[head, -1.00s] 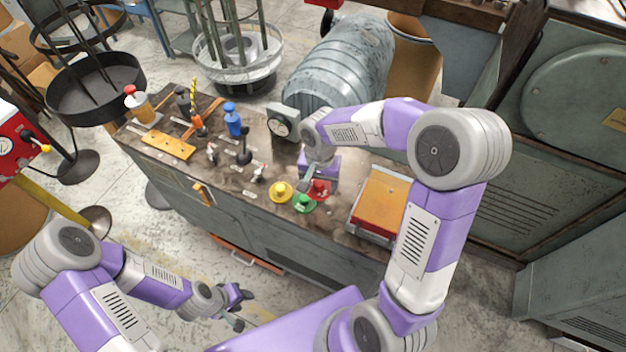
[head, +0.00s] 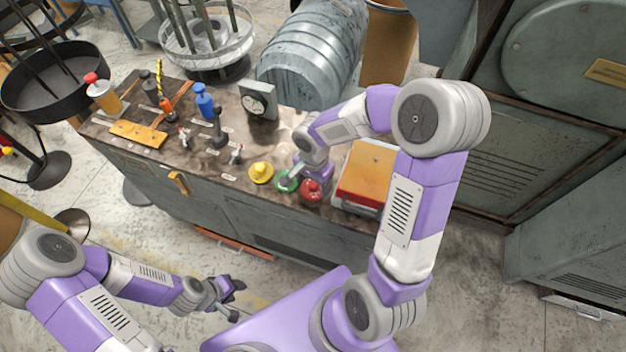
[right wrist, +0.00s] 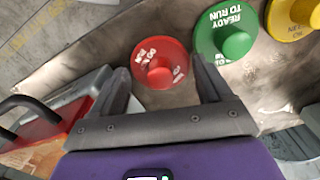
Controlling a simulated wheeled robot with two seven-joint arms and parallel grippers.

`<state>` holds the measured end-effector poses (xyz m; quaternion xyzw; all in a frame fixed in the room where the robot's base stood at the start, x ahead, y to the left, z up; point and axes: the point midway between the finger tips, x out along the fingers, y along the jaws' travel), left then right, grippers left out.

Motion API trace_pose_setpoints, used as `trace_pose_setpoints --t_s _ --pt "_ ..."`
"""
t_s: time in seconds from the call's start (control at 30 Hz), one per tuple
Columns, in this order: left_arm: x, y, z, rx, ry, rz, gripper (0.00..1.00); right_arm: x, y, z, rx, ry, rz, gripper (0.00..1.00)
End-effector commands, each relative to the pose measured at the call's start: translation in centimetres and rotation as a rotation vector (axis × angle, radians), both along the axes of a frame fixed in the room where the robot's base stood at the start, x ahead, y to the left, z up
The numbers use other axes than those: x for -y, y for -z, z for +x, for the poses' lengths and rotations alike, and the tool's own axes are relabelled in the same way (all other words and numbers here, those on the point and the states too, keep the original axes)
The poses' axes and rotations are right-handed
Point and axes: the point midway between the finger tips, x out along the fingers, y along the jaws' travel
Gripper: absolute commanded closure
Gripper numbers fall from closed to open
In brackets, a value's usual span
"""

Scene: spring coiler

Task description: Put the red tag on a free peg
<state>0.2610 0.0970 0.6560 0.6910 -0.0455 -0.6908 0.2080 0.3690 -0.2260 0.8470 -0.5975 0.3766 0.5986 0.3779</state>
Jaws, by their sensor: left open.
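The red tag (head: 311,190), a round disc with a raised red knob and white lettering, lies near the bench's front edge. In the right wrist view the red tag (right wrist: 160,66) shows between the fingertips of my right gripper (right wrist: 158,75), which is open with a gap on both sides. In the head view my right gripper (head: 302,174) is over the tags, partly hiding them. The green tag (head: 286,181) and yellow tag (head: 261,172) lie to the left. My left gripper (head: 230,298) is open and empty, low in front of the bench. I cannot make out which pegs are free.
A red case with an orange top (head: 364,172) stands close right of the red tag. Small levers (head: 236,154), a blue bottle (head: 204,102), an orange plate (head: 138,134) and a dial gauge (head: 258,100) occupy the bench's left and back.

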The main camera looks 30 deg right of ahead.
Motion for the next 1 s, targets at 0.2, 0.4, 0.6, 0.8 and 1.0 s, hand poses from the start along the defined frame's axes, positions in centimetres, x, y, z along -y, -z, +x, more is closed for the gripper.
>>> trace_pose_setpoints --t_s 0.2,0.4,0.6,0.8,1.0 --pt "0.0 0.0 0.0 0.0 0.0 0.0 0.57 0.0 0.0 0.0 -0.001 0.0 0.0 0.0" --pt "0.0 -0.1 0.0 0.0 0.0 0.0 0.57 0.1 -0.2 -0.1 -0.003 0.001 -0.001 0.0" --pt "0.0 -1.0 0.0 0.0 0.0 0.0 0.57 0.0 -3.0 0.1 0.003 0.001 -0.002 0.0" --pt "0.0 -2.0 0.0 0.0 0.0 0.0 0.57 0.0 -6.2 0.2 0.004 -0.002 -0.001 0.0" --pt "0.0 -2.5 0.0 0.0 0.0 0.0 0.57 -0.1 -7.8 0.2 0.003 -0.001 0.0 0.0"
